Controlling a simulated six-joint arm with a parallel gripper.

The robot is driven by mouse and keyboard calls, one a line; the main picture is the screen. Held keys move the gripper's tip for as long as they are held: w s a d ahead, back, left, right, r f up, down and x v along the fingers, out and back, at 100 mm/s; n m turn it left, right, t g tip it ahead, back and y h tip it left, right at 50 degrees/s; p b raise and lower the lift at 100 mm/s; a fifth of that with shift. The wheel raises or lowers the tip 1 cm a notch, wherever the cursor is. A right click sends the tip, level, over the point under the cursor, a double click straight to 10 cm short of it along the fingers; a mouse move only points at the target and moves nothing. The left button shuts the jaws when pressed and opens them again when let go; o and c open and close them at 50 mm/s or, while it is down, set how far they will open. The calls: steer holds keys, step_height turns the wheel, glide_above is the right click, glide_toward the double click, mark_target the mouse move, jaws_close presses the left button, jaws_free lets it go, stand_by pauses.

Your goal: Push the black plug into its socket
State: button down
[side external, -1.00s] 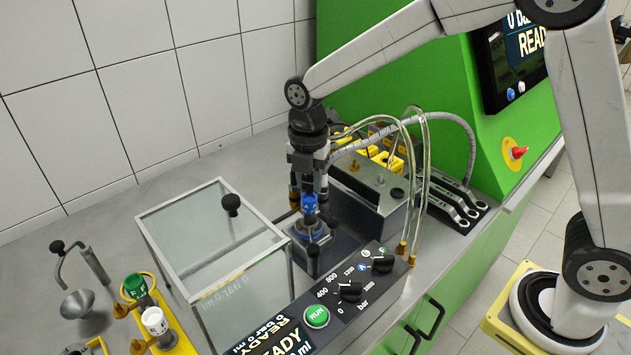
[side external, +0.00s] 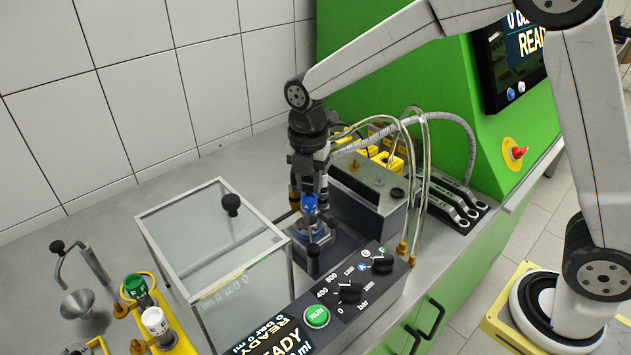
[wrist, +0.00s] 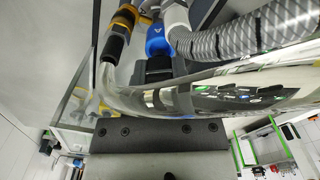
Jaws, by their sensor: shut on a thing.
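My gripper (side external: 309,182) points down over the blue-topped pump unit (side external: 310,204) on its dark mount, in the middle of the side view. It is shut on a dark part that I take to be the black plug, largely hidden among the jaws and fittings. In the wrist view, the pump's blue block (wrist: 157,41) is at the top centre, with black parts just below it. I cannot make out the socket or tell how deep the plug sits.
A corrugated grey hose (side external: 447,119) and clear tubes (side external: 425,160) loop close to my gripper. A glass box (side external: 205,240) stands to the left and a control panel (side external: 350,290) in front. A grey block (side external: 370,190) stands behind right.

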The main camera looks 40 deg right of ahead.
steer(key=shift+f, duration=0.85)
stand_by(1.4)
steer(key=shift+c, duration=1.9)
jaws_free()
steer(key=shift+r, duration=0.1)
steer(key=shift+r, duration=3.45)
